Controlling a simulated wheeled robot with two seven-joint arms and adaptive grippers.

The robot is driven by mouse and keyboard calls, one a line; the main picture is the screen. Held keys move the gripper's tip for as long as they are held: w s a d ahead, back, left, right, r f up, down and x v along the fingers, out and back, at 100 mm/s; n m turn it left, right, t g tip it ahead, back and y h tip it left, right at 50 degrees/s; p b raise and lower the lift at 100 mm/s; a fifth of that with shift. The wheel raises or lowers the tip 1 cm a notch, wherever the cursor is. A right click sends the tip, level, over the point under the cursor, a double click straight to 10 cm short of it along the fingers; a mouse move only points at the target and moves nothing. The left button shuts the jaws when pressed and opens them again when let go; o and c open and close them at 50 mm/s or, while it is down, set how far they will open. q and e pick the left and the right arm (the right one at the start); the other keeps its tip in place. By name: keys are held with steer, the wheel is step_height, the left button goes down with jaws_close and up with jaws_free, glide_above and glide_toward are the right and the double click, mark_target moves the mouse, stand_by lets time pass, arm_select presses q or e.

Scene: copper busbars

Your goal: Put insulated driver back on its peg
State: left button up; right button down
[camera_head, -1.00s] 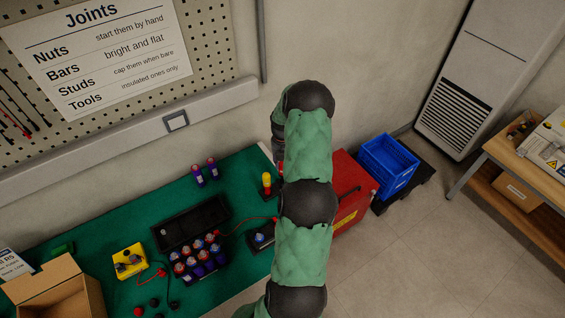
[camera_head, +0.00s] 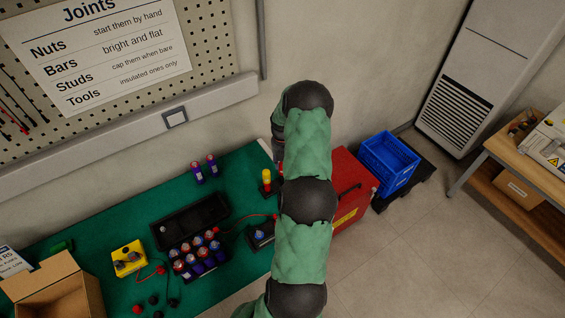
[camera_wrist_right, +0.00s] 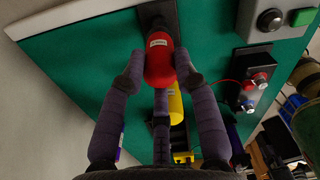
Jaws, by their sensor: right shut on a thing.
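In the right wrist view my right gripper (camera_wrist_right: 160,78) is shut on a red, rounded handle (camera_wrist_right: 158,62) with a small white label. It looks like the insulated driver, but its shaft is hidden. A black plate or holder (camera_wrist_right: 157,14) lies just beyond the handle; I cannot tell whether they touch. In the head view my green right arm hides the gripper and most of what it holds, near the bench's far right corner. I cannot make out a free peg. My left gripper is in neither view.
An open black case (camera_head: 190,222), a yellow meter (camera_head: 129,258) and a cardboard box (camera_head: 55,285) lie left. A red cabinet (camera_head: 350,180) and blue crate (camera_head: 388,160) stand right.

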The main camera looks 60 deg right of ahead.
steer(key=c, duration=0.9)
jaws_free()
steer(key=shift+o, duration=0.2)
steer(key=shift+r, duration=0.15)
steer(key=shift+r+p, duration=2.05)
steer(key=shift+r, duration=0.85)
